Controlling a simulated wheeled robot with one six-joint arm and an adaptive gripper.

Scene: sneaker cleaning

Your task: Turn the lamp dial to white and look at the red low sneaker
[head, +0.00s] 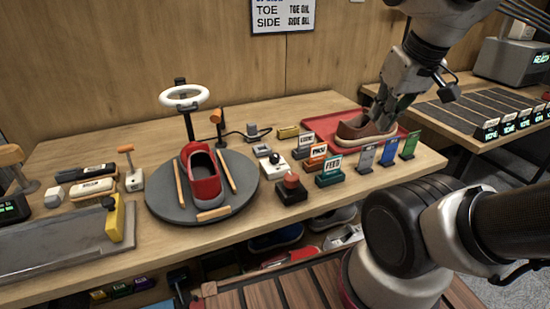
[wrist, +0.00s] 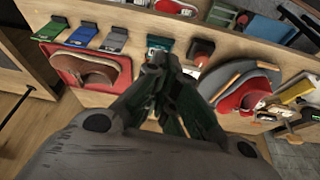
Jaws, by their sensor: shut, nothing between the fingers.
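The red low sneaker (head: 201,178) stands on a dark round turntable (head: 165,205), toe toward the front; it also shows in the wrist view (wrist: 238,95). A white ring lamp (head: 184,97) on a black post rises behind it. A small white box with a dark knob (head: 275,161) sits just right of the turntable; it may be the lamp dial, but its setting is too small to read. My gripper (head: 380,118) is shut and empty, over the brown sneaker at the right, away from the knob box. Its closed fingers show in the wrist view (wrist: 158,62).
The brown sneaker (head: 363,131) rests on a red tray (head: 325,124). Small labelled blocks (head: 330,171) and coloured cards (head: 388,152) stand along the bench between turntable and tray. A red-topped button block (head: 291,188) is near the front edge. Brushes (head: 92,188) lie at the left.

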